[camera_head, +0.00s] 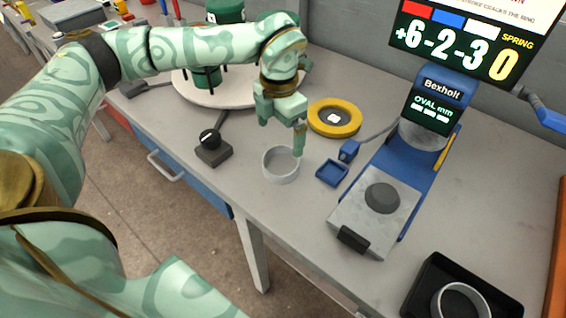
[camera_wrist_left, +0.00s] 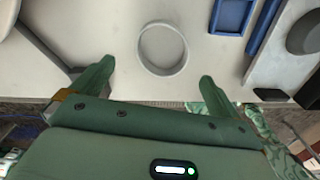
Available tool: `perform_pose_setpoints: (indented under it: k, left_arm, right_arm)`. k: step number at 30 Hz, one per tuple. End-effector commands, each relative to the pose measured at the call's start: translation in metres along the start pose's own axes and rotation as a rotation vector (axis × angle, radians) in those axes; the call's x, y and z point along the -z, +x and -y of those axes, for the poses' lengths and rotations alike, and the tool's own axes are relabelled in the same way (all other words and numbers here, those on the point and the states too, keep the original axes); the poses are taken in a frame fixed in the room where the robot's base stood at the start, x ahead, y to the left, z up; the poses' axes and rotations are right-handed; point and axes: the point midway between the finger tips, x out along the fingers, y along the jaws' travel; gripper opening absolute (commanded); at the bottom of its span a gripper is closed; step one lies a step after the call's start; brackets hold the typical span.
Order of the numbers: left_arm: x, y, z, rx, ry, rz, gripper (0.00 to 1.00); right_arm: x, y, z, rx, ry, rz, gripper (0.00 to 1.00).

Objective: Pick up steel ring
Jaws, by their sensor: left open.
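A grey steel ring (camera_head: 268,165) lies on the light table near its front edge, in the middle of the head view. It also shows in the left wrist view (camera_wrist_left: 144,58), ahead of the fingers and between their lines. My left gripper (camera_head: 283,137) is just above and behind the ring, pointing down, apart from it. In the left wrist view its two green fingers (camera_wrist_left: 152,80) are spread with nothing between them. A second metal ring (camera_head: 460,287) sits in a black tray (camera_head: 421,296) at the lower right. My right gripper is not in view.
A blue Bexholt gauge (camera_head: 409,178) with a grey plate stands right of the ring. A small blue tray (camera_head: 332,173), a yellow ring-shaped disc (camera_head: 318,118) and a black box with a knob (camera_head: 213,150) lie nearby. A white turntable (camera_head: 225,96) is behind.

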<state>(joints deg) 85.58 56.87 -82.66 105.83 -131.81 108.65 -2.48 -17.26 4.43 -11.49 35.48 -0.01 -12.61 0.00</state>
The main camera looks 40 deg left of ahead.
Motion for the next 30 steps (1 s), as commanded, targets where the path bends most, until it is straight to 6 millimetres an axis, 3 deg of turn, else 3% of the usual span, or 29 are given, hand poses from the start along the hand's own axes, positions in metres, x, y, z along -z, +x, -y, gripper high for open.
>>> perform_pose_setpoints:
  k: [1, 3, 11, 19, 26, 30]
  left_arm:
    - [0.000, 0.015, 0.000, 0.002, 0.001, -0.004, 1.00]
    - [0.000, 0.026, 0.000, 0.002, 0.000, -0.003, 1.00]
    - [0.000, 0.044, 0.002, 0.002, 0.002, 0.000, 1.00]
    - [0.002, 0.087, 0.005, 0.003, 0.001, -0.003, 1.00]
    - [0.001, 0.088, 0.005, 0.001, 0.001, 0.003, 1.00]
    - [0.001, 0.087, 0.005, 0.001, 0.001, 0.003, 0.67]
  right_arm:
    - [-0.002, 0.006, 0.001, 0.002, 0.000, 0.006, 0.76]
    - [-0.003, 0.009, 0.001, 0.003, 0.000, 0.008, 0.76]
    - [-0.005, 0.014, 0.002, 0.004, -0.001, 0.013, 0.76]
    - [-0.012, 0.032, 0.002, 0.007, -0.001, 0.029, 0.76]
    - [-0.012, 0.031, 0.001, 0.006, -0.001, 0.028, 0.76]
    - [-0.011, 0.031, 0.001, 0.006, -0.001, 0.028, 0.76]
